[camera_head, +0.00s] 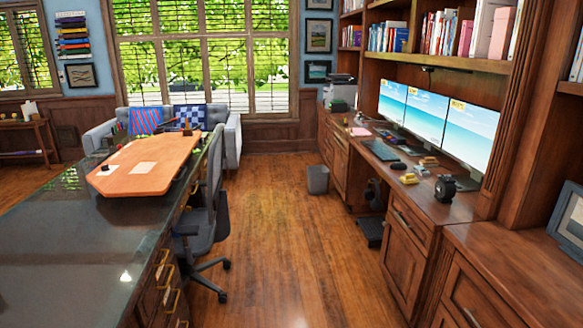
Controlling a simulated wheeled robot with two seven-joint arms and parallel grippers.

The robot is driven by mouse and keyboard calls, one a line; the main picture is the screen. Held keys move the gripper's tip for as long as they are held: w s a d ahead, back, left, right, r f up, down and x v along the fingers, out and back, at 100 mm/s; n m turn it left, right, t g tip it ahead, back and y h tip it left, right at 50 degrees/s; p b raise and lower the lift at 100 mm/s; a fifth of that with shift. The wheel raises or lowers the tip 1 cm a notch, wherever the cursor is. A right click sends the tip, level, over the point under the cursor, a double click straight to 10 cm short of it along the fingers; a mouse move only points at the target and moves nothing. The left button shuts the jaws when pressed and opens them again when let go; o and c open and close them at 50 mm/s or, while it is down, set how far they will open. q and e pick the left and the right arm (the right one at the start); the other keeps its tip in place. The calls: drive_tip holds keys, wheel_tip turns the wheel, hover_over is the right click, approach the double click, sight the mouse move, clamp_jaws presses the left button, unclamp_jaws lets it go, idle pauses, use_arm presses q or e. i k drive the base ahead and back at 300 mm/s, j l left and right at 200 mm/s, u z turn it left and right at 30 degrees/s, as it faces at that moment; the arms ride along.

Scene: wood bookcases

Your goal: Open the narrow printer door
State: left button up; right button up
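A grey and dark printer (338,82) stands on the far end of the long wooden counter on the right, near the window wall. Below it are wooden cabinet fronts; a narrow front (325,140) at the far end looks closed. A wider closed door (341,167) is on its near side. The distance makes handles and details on the narrow front hard to tell. Neither of my grippers is in view.
A wood-floor aisle (265,240) runs toward the far wall. A grey bin (317,179) stands by the right cabinets. An office chair (205,220) juts in from the dark desk (70,240) on the left. A sofa (230,140) is under the window.

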sight(327, 98)
drive_tip(key=i, duration=4.6)
drive_tip(key=i+j, duration=0.1)
drive_tip(key=i, duration=4.5)
drive_tip(key=l+z, duration=0.05)
drive_tip(key=l, duration=0.05)
